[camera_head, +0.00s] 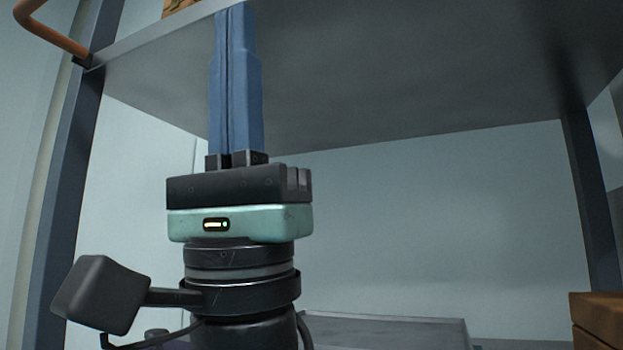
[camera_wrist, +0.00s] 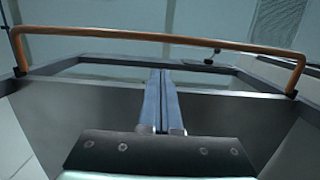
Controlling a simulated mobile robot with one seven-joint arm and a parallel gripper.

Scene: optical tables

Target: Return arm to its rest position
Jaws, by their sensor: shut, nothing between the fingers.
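My gripper (camera_head: 235,12) points straight up in the head view, its two long blue fingers pressed together with nothing between them. Its fingertips stand in front of a grey shelf (camera_head: 400,75) and reach up to the height of its edge. In the wrist view my gripper (camera_wrist: 161,73) also shows shut and empty, pointing toward the shelf and a copper-coloured rail (camera_wrist: 160,36). I cannot tell the exact gap between the fingers and the shelf.
A dark upright post (camera_head: 70,190) stands at the left and another post (camera_head: 590,200) at the right. A brown wooden block (camera_head: 598,318) shows at the lower right. A grey box-like thing (camera_head: 390,332) lies low behind my arm. A pale wall is behind.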

